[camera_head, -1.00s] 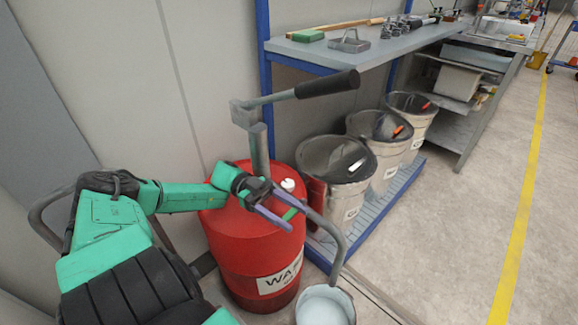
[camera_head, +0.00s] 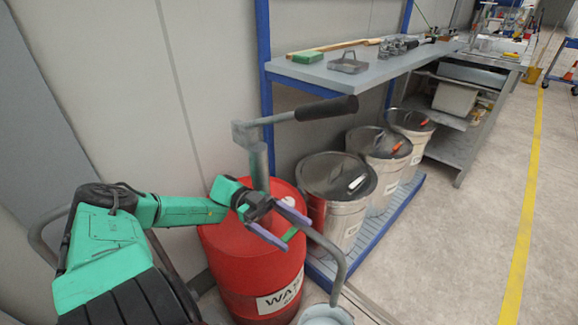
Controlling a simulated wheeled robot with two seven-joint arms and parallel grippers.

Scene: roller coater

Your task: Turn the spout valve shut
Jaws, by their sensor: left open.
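A hand pump stands upright on a red drum (camera_head: 225,250), with a grey head (camera_head: 248,132) and a black-gripped handle (camera_head: 327,108) pointing right. Its curved grey spout (camera_head: 335,262) bends down over a pale bucket (camera_head: 325,315), cut by the lower edge. A small green part (camera_head: 290,234), which looks like the spout valve's lever, shows at the spout's near end. My left gripper (camera_head: 297,234) is open, its two purple fingers on either side of this green part. Whether they touch it I cannot tell. The valve body is hidden behind the gripper. My right gripper is out of view.
Several lidded pails (camera_head: 338,180) stand on a blue low rack (camera_head: 385,225) right of the drum. A grey shelf (camera_head: 380,68) with tools is above them. A wall (camera_head: 130,90) is close behind the drum. The floor (camera_head: 450,250) at right is clear.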

